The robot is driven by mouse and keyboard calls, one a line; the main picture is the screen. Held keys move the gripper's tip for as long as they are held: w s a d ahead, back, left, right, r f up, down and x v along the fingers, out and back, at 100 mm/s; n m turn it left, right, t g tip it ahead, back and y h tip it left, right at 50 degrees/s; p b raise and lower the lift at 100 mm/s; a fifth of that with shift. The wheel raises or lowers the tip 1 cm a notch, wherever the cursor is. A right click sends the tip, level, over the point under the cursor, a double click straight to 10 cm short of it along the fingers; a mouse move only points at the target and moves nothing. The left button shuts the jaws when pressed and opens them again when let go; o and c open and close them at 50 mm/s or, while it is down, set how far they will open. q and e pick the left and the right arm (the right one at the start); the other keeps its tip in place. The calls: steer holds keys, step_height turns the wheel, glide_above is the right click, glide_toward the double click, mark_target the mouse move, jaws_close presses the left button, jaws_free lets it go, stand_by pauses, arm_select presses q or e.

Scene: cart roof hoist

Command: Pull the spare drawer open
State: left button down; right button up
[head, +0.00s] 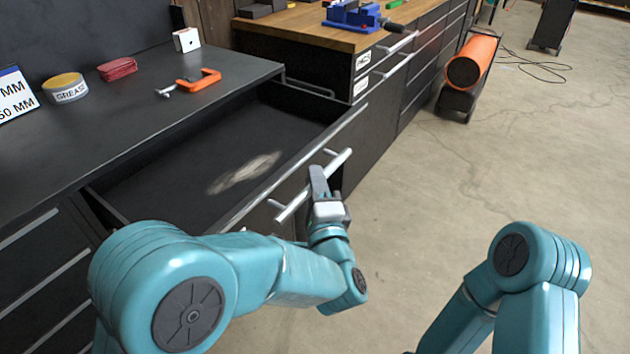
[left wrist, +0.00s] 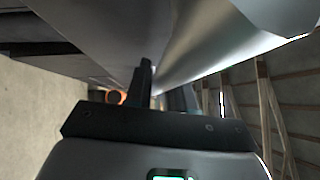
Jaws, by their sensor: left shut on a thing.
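The spare drawer (head: 170,172) stands pulled well out of the dark cabinet in the head view. Its inside is bare except for a pale worn patch on the floor. Its bar handle (head: 338,163) runs along the front face. My left gripper (head: 319,184) is shut on the handle near its middle. In the left wrist view the handle (left wrist: 215,45) shows as a large silvery bar beside a dark finger of my left gripper (left wrist: 145,80). The handle partly hides the other finger. My right arm shows at the lower right of the head view, but its gripper is out of the picture.
On the cabinet top (head: 120,120) lie an orange clamp (head: 198,80), a red pouch (head: 118,68), a grease tin (head: 66,88) and a white box (head: 186,39). A wooden bench (head: 320,28) with a blue vise (head: 350,15) adjoins.

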arm_select(q)
steer(key=shift+s+d+r, duration=0.1)
steer(key=shift+d+r, duration=0.05)
steer(key=shift+d, duration=0.05)
arm_select(e)
steer(key=shift+s+d, duration=0.2)
steer(key=shift+d, duration=0.1)
arm_select(q)
steer(key=c, duration=1.1)
jaws_free()
steer(key=shift+o, duration=0.2)
steer(key=shift+a, duration=0.1)
arm_select(e)
steer(key=shift+a, duration=0.1)
arm_select(q)
steer(key=shift+f, duration=0.2)
